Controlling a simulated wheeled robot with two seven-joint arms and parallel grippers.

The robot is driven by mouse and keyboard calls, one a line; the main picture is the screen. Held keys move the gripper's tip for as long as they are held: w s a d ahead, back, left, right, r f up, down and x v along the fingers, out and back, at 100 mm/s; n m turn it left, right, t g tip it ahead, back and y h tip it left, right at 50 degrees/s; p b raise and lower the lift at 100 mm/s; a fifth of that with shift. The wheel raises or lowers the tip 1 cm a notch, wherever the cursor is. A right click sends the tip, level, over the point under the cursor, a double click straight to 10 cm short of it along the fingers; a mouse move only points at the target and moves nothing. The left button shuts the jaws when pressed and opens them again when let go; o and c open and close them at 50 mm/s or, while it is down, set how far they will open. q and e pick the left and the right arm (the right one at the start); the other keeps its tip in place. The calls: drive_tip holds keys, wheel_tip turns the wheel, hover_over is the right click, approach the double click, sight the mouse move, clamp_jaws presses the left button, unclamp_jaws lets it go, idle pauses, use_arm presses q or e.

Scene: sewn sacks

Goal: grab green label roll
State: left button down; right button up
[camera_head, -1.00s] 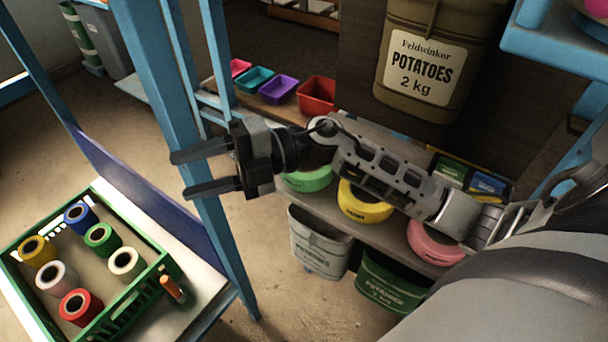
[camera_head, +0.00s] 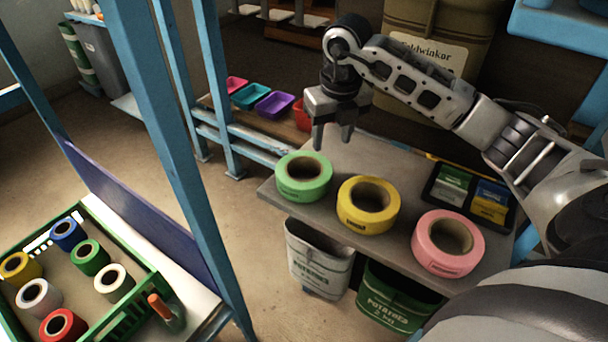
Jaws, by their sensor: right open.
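A light green label roll (camera_head: 303,190) lies flat at the left end of a grey shelf (camera_head: 408,252), with its hole facing up. My right gripper (camera_head: 331,147) is open and empty, pointing down above the far right side of that roll and apart from it. A yellow roll (camera_head: 353,224) and a pink roll (camera_head: 466,272) lie to its right on the same shelf. A smaller dark green spool (camera_head: 89,270) stands among others in the green crate (camera_head: 120,333) at lower left. My left gripper is out of view.
A blue post (camera_head: 180,150) stands left of the shelf. Small coloured bins (camera_head: 250,97) sit on a board behind. A dark tray (camera_head: 432,197) with green and blue packs lies at the shelf's right. Two potato sacks (camera_head: 318,258) hang below the front edge.

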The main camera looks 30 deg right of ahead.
sight(325, 162)
drive_tip(key=f, duration=0.3)
drive_tip(key=w+f, duration=0.1)
drive_tip(key=f, duration=0.3)
drive_tip(key=shift+w+a+p, duration=0.15)
drive_tip(key=shift+w+p, duration=0.05)
drive_tip(key=shift+p, duration=0.15)
clamp_jaws()
